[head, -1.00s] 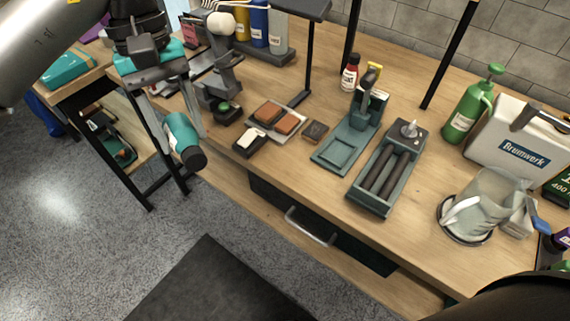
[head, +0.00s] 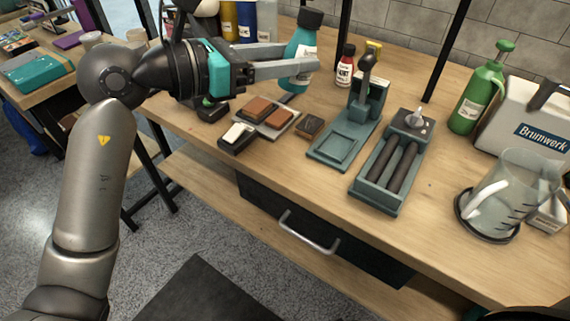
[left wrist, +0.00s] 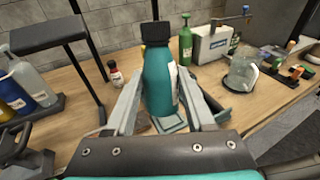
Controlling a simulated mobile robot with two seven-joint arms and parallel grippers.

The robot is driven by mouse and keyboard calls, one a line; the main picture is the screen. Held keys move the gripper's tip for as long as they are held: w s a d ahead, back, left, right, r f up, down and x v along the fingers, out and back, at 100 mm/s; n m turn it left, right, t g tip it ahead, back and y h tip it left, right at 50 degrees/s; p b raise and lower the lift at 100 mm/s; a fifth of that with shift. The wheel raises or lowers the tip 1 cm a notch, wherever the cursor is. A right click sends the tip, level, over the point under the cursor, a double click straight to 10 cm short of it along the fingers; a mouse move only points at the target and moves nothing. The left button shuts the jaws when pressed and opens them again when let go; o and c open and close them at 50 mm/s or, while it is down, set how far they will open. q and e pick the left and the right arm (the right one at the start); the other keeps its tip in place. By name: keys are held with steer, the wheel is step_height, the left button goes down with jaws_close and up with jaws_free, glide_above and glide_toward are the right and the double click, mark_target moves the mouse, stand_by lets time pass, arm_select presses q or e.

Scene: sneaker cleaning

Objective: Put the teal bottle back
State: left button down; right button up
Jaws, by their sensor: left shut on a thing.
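The teal bottle (head: 300,62) has a black cap and a pale label, and it stands upright between the fingers of my left gripper (head: 303,60). The left gripper is shut on it and holds it above the back part of the workbench. In the left wrist view the bottle (left wrist: 160,82) fills the middle, cap up, with a finger on each side. A rack with yellow, blue and clear bottles (head: 247,20) stands at the back left, partly hidden behind my left arm. My right gripper is not in view.
Black posts rise at the back.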

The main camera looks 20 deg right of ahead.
arm_select(q)
steer(key=w+f+n+t+b, duration=0.1)
steer(key=f+b, duration=0.2)
steer(key=f, duration=0.1)
steer(key=w+f+n+t+b, duration=0.1)
steer(key=f+t+b, duration=0.1)
steer(key=f+b, duration=0.2)
steer(key=w+a+f+n+t+h+b, duration=0.1)
steer(key=f+t+b, duration=0.1)
steer(key=f, duration=0.4)
steer(key=shift+b, duration=0.85)
steer(key=shift+f+b, duration=0.4)
steer(key=shift+f, duration=0.35)
steer(key=shift+f+t+b, duration=0.3)
steer(key=shift+f+b, duration=0.6)
steer(key=shift+f, duration=0.75)
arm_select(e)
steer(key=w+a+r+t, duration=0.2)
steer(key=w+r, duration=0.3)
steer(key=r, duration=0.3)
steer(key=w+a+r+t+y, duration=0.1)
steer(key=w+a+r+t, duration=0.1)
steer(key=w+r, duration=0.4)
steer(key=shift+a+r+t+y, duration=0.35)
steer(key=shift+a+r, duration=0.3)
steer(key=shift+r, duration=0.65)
arm_select(q)
steer(key=shift+f, duration=0.1)
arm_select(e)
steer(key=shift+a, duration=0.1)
